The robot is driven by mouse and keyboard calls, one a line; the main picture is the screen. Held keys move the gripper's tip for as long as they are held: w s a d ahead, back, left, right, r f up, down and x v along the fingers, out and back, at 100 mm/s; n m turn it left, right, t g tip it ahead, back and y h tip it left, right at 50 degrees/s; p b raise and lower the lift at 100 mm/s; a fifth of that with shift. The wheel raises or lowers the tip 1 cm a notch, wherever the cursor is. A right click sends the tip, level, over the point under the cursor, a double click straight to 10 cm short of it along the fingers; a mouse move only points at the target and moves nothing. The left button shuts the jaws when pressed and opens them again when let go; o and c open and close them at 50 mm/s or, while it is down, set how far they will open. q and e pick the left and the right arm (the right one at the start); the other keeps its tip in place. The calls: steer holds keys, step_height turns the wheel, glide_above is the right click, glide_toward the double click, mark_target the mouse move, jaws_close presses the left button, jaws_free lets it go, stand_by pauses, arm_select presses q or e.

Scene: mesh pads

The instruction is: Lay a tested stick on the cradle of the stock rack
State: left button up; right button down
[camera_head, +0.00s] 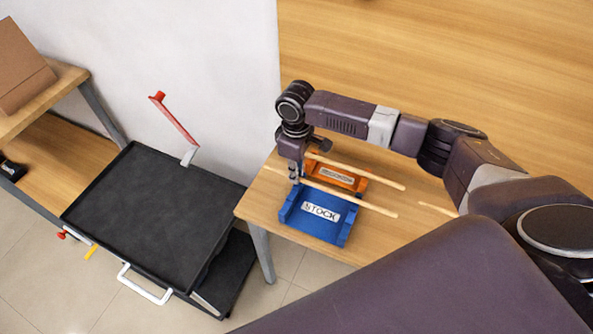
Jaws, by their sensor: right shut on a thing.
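My right gripper (295,177) points down over the table and is shut on a pale wooden stick (350,199). The stick extends over the back of the blue rack (311,236) labelled STOCK; whether it touches the cradle cannot be told. Another pale stick (375,178) lies across the orange rack (344,186) just behind. Part of a third stick (437,209) shows at the right, its far end hidden by my right arm. My left gripper is not in view.
The racks stand on a wooden table (395,240) against a wooden panel. A shelf with a cardboard box (22,70) is at far left.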

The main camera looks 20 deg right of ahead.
steer(key=shift+s+f, duration=0.1)
steer(key=c, duration=1.9)
jaws_free()
steer(key=shift+f, duration=0.1)
steer(key=shift+c, duration=0.2)
steer(key=shift+r, duration=0.2)
step_height(320, 180, up, 12)
steer(key=shift+f, duration=0.15)
